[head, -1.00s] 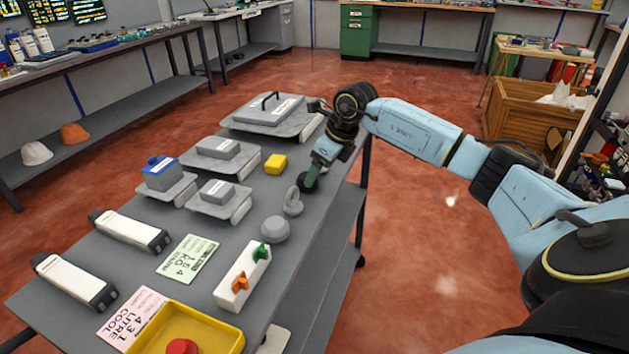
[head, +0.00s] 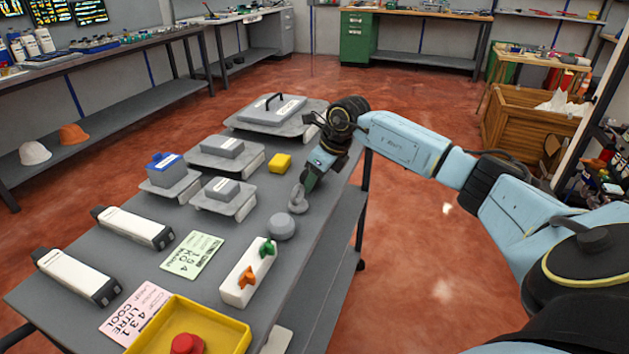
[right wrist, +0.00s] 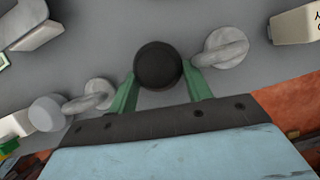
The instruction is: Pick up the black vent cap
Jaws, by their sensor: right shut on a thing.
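The black vent cap (right wrist: 158,65) shows as a dark round disc in the right wrist view, between the green fingers of my right gripper (right wrist: 160,88). The fingers touch its sides and are shut on it. In the head view my right gripper (head: 309,181) points down at the right edge of the grey table (head: 150,275), and it hides most of the cap. I cannot tell whether the cap touches the table top. My left gripper is not in view.
A grey ring piece (head: 297,198) and a grey dome (head: 281,226) stand close in front of the gripper. In the right wrist view another grey ring piece (right wrist: 226,48) is close beside the right finger.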

